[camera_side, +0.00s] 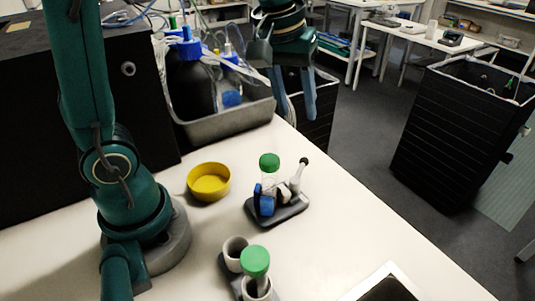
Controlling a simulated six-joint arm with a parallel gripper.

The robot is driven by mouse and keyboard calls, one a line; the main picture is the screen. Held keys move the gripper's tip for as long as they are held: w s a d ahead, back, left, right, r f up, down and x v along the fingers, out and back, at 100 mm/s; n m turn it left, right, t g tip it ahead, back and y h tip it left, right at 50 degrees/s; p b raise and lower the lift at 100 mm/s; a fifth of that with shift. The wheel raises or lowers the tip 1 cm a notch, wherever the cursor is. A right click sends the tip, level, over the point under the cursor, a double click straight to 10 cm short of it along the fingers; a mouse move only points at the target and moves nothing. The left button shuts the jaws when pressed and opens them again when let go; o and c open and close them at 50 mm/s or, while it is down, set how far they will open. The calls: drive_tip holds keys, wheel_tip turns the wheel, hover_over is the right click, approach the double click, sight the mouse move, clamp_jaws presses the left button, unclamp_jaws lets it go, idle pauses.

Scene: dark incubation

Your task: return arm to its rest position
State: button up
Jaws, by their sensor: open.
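My gripper (296,98) is at the top middle of the side view, pointing down with its two blue-grey fingers apart. My arm's column and base stand at the left on the white table (340,245).
A grey tray (228,122) holds dark bottles with blue caps. A yellow bowl (209,182), a black rack (290,213) with a green-capped tube (269,162), and a holder with another green-capped tube (255,262) stand on the table. A dark flat device (388,289) lies front right.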

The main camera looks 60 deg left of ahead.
drive_tip(key=s+d+f+m+t, duration=0.1)
drive_tip(key=s+m, duration=0.5)
drive_tip(key=s, duration=0.6)
drive_tip(key=shift+s+d+f+t, duration=0.2)
drive_tip(key=shift+s+f+t, duration=0.15)
drive_tip(key=shift+f+t, duration=0.35)
drive_tip(key=shift+r, duration=0.15)
